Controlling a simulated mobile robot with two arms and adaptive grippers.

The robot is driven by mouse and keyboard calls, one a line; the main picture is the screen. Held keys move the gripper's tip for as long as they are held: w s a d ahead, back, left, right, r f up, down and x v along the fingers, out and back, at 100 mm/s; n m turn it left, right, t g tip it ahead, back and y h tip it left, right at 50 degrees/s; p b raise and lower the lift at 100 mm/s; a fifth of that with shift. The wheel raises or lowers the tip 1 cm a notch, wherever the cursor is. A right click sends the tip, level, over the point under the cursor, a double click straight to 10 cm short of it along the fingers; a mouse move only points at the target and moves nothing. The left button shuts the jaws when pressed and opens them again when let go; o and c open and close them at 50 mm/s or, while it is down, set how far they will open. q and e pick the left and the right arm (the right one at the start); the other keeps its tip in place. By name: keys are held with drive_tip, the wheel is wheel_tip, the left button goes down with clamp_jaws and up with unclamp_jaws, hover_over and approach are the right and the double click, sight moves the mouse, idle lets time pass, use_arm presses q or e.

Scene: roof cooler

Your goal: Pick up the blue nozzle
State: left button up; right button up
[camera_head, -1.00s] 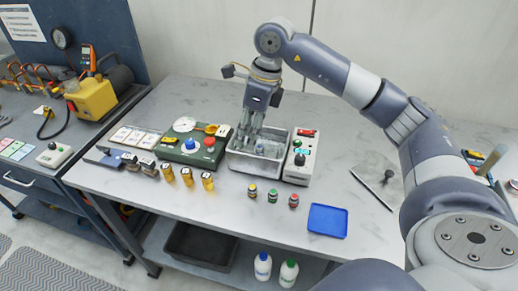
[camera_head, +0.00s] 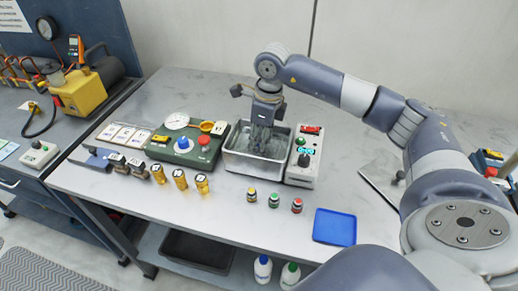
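My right gripper (camera_head: 262,137) points straight down into an open metal basin (camera_head: 231,163) near the middle of the bench. Its fingertips are inside the basin, low among grey contents, and their gap is too small and blurred to judge. No blue nozzle shows clearly; one in the basin could be hidden by the fingers. Three small nozzle-like pieces with yellow (camera_head: 251,194), green (camera_head: 274,200) and red (camera_head: 297,205) tops stand in a row in front of the basin, apart from the gripper. My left gripper is not in view.
A control box (camera_head: 303,168) stands right against the basin. A green box (camera_head: 168,152) with a gauge and blue and red knobs is at its left. Several brass fittings (camera_head: 180,178) stand in front of that. A blue tray (camera_head: 335,227) lies at the front right.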

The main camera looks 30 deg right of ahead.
wheel_tip(320, 180, down, 2)
drive_tip(key=shift+a, duration=0.15)
drive_tip(key=shift+w+f, duration=0.1)
drive_tip(key=shift+f, duration=0.2)
drive_tip(key=c, duration=0.7)
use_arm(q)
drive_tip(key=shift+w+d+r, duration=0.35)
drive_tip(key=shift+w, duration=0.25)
use_arm(e)
drive_tip(key=shift+r, duration=0.1)
clamp_jaws()
